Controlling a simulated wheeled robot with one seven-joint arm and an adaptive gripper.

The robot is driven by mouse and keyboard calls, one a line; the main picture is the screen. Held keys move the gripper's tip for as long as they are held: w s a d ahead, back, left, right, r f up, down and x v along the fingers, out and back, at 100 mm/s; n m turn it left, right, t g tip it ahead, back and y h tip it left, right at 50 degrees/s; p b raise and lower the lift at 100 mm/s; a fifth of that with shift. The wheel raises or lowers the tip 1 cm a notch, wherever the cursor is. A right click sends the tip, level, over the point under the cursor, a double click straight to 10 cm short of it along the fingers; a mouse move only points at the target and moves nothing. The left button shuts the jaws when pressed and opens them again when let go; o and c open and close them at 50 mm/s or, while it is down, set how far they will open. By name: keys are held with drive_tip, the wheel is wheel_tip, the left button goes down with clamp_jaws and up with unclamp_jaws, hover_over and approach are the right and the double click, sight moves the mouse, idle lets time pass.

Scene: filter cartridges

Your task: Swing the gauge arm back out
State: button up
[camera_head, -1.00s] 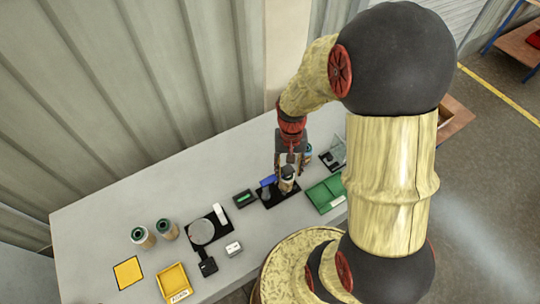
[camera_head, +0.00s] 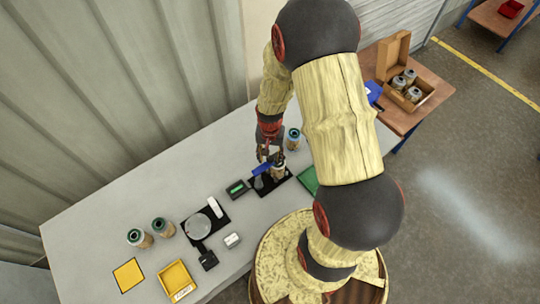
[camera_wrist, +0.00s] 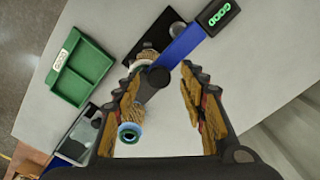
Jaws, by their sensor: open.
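The gauge arm (camera_wrist: 182,45) is a blue bar. In the wrist view it runs from near the display unit down to a dark round end between my fingertips. In the head view the blue gauge arm (camera_head: 262,169) shows just below my gripper (camera_head: 268,156). A cartridge (camera_head: 279,173) stands on the black gauge base (camera_head: 257,187), right beside the arm; in the wrist view it is partly hidden by my left finger. My gripper (camera_wrist: 161,73) is open with nothing clamped. I cannot tell whether a finger touches the bar.
A blue-ringed cartridge (camera_wrist: 130,132) stands near my left finger. A green tray (camera_wrist: 80,68) lies left of the gauge in the wrist view. The display (camera_head: 237,188), a round-plate scale (camera_head: 198,226), two cartridges (camera_head: 140,238) and a yellow bin (camera_head: 177,279) lie further left in the head view.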

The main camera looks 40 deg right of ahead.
drive_tip(key=shift+f, duration=0.1)
drive_tip(key=shift+c, duration=0.9)
clamp_jaws()
